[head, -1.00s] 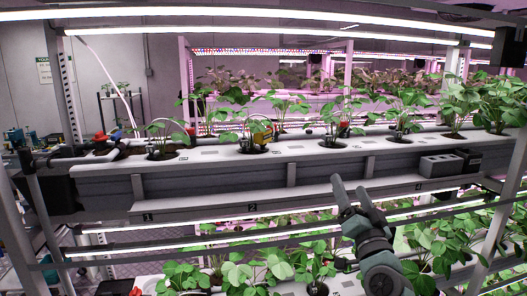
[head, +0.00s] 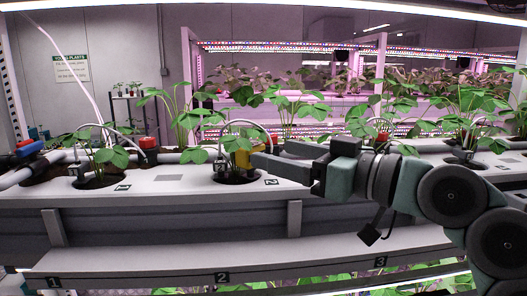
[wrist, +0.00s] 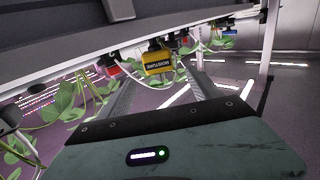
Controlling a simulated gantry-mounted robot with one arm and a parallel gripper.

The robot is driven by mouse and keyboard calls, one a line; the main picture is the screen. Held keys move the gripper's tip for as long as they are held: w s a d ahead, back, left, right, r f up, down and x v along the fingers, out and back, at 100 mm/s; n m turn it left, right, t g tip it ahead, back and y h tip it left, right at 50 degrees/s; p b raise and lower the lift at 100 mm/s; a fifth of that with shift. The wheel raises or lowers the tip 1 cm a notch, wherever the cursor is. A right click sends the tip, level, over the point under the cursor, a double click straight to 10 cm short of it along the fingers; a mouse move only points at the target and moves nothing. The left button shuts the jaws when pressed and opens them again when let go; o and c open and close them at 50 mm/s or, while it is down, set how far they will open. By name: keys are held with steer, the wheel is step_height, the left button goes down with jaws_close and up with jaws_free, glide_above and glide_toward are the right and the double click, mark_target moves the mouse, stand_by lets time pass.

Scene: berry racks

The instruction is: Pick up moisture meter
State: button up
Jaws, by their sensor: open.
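The moisture meter (head: 241,158) is a small yellow box at a strawberry plant in the second planter hole of the upper trough. In the head view my gripper (head: 262,160) lies just right of it and partly overlaps it, so its right side is hidden. In the wrist view the yellow meter (wrist: 157,62), with a dark face and lettering, lies ahead, between the lines of my two spread fingers (wrist: 163,85). My gripper is open and empty, and the meter seems to be just beyond the fingertips.
The white trough top (head: 180,178) carries several leafy plants in round holes. A plant with looped tubing (head: 100,157) stands left of the meter. A red-topped part (head: 149,144) is between them. A numbered ledge (head: 150,272) runs below. Lights hang above.

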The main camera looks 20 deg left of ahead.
mark_target(243, 145)
steer(key=x, duration=0.2)
steer(key=p+x, duration=0.1)
steer(key=x, duration=0.2)
steer(key=shift+s, duration=0.25)
steer(key=p+x, duration=0.1)
steer(key=x, duration=0.4)
steer(key=shift+w+d+p, duration=0.1)
steer(key=shift+w+p, duration=0.1)
steer(key=shift+p, duration=0.15)
steer(key=shift+w+a, duration=0.2)
steer(key=shift+a, duration=0.1)
jaws_close()
